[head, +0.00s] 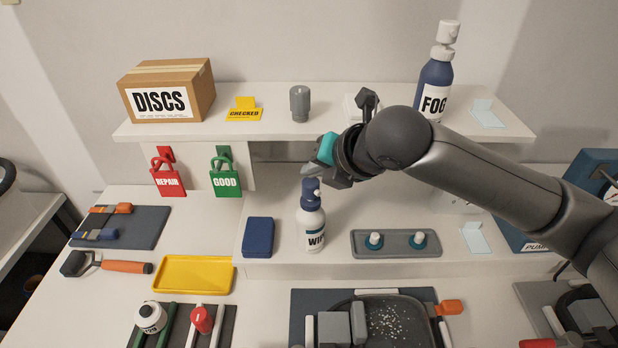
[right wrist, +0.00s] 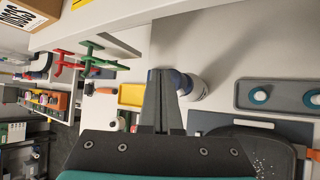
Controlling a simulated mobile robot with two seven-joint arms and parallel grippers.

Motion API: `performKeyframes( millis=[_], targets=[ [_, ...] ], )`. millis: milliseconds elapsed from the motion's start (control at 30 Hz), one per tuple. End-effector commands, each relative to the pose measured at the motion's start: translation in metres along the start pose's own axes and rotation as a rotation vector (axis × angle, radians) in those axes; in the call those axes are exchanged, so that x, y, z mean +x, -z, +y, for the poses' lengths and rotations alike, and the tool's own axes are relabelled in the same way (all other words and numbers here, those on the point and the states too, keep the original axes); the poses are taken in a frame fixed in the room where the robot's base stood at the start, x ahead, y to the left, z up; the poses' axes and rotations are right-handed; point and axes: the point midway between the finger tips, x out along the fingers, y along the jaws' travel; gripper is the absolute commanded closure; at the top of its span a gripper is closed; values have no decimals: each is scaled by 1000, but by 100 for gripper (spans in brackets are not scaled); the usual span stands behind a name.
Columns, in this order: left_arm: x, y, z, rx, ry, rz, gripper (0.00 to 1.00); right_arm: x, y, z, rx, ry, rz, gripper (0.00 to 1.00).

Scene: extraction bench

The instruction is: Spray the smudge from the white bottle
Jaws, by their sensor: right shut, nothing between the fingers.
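The white bottle (head: 312,226) with a blue spray head and a label starting "WI" stands upright on the low shelf. My right gripper (head: 313,171) is just above and behind its spray head, with its fingers shut and empty. In the right wrist view the shut fingers (right wrist: 160,100) partly cover the bottle (right wrist: 197,90); I cannot tell whether they touch it. I cannot make out a smudge for certain. My left gripper is not in view.
A blue pad (head: 258,237) lies left of the bottle, and a grey tray (head: 397,251) with two white-topped pegs lies right. The upper shelf (head: 275,129) holds a box, a yellow sign and a blue FOG bottle (head: 434,84). A dark pan (head: 392,325) with white specks is in front.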

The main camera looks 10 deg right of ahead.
Motion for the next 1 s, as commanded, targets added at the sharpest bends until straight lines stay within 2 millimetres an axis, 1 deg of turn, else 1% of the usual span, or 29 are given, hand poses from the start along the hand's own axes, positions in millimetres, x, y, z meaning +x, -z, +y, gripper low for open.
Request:
performKeyframes(
  millis=[1000],
  targets=[
    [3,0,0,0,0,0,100,7,5,-6,0,2,0,100]
  ],
)
